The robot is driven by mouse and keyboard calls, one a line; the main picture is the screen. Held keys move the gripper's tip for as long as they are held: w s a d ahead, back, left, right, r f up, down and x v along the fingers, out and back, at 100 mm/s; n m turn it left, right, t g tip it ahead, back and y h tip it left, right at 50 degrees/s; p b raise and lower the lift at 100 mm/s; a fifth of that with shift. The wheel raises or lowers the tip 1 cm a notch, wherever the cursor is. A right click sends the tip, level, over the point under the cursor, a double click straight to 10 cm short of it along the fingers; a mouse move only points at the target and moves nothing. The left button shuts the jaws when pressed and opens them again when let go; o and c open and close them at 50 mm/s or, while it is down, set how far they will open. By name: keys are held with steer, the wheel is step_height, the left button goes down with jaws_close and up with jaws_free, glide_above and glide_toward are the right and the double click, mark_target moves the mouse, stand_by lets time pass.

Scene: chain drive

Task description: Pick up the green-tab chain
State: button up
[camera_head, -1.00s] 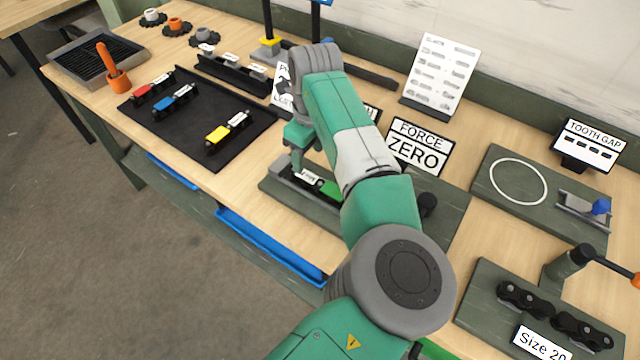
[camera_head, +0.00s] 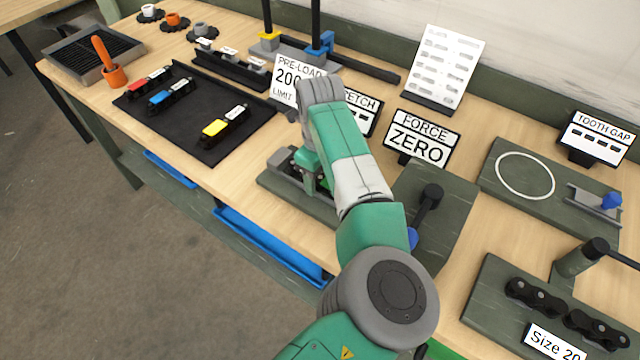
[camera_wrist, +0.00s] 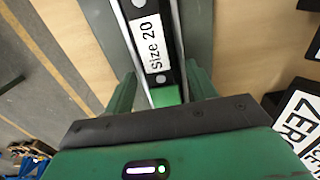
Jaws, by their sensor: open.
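The green-tab chain (camera_wrist: 155,45) shows in the wrist view as a dark strip with a white "Size 20" label. Its green tab (camera_wrist: 166,96) is at the near end, close to my palm. It lies along a pale channel in a dark green fixture (camera_wrist: 200,30). My gripper (camera_wrist: 160,80) is open, with one finger on each side of the chain's near end. Whether the fingers touch it I cannot tell. In the head view my gripper (camera_head: 312,182) is low over the fixture plate (camera_head: 275,184), and my arm mostly hides the chain.
A black mat (camera_head: 208,145) at left holds chains with red, blue and yellow tabs. The "FORCE ZERO" sign (camera_head: 421,137) and the pre-load sign (camera_head: 291,85) stand behind my arm. A plate with a lever (camera_head: 428,203) is close on the right.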

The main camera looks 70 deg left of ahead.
mark_target(320, 177)
steer(key=shift+r, duration=0.1)
jaws_close()
steer(key=shift+r, duration=0.1)
steer(key=shift+r, duration=0.25)
step_height(320, 177, up, 4)
steer(key=shift+f+p, duration=0.2)
steer(key=shift+p, duration=0.85)
steer(key=s+d+p, duration=0.3)
steer(key=s+d, duration=0.6)
steer(key=d, duration=0.4)
steer(key=shift+s+r, duration=0.2)
steer(key=shift+r, duration=0.15)
